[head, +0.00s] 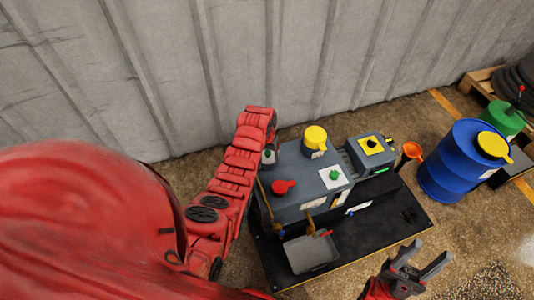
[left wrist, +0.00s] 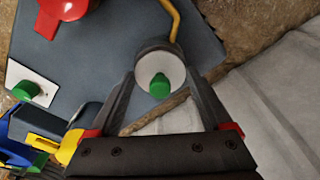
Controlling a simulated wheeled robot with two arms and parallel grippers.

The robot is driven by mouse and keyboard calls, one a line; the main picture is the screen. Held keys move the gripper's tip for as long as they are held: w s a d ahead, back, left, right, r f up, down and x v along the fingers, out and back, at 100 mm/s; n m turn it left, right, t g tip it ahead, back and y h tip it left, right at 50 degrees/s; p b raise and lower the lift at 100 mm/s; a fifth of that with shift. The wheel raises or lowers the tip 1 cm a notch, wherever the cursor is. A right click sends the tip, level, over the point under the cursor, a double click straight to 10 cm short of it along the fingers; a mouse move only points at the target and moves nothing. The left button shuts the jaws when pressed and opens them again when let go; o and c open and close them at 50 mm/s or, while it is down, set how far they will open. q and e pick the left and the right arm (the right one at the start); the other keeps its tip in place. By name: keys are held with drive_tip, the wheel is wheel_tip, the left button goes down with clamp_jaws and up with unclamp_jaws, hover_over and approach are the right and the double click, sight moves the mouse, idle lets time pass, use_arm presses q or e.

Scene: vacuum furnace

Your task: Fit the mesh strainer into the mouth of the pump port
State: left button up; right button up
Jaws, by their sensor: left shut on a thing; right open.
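In the left wrist view my left gripper (left wrist: 160,78) is shut on the sides of a round piece with a white face and a green knob (left wrist: 160,86), which I take to be the mesh strainer. A dark grey round rim (left wrist: 155,47), likely the pump port, surrounds or lies behind it at the edge of the grey housing; I cannot tell how deep the piece sits. In the head view a green-topped round part (head: 268,155) shows below my left wrist, at the housing's left end; the fingers are mostly hidden. My right gripper (head: 421,258) is open and empty at the lower right.
The grey housing carries a red cap (head: 283,187), a yellow cap (head: 315,137) and a green knob on a white plate (head: 335,175). A grey tray (head: 310,254) lies in front on the black base (head: 385,220). An orange funnel (head: 412,150) and blue drum (head: 453,170) stand right.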

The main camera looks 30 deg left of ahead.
use_arm(q)
drive_tip(key=shift+f, duration=0.15)
drive_tip(key=o, duration=1.2)
drive_tip(key=shift+c, duration=0.2)
wheel_tip(320, 180, up, 17)
drive_tip(key=s+p, duration=0.2)
drive_tip(key=p, duration=0.5)
drive_tip(key=shift+s, duration=0.1)
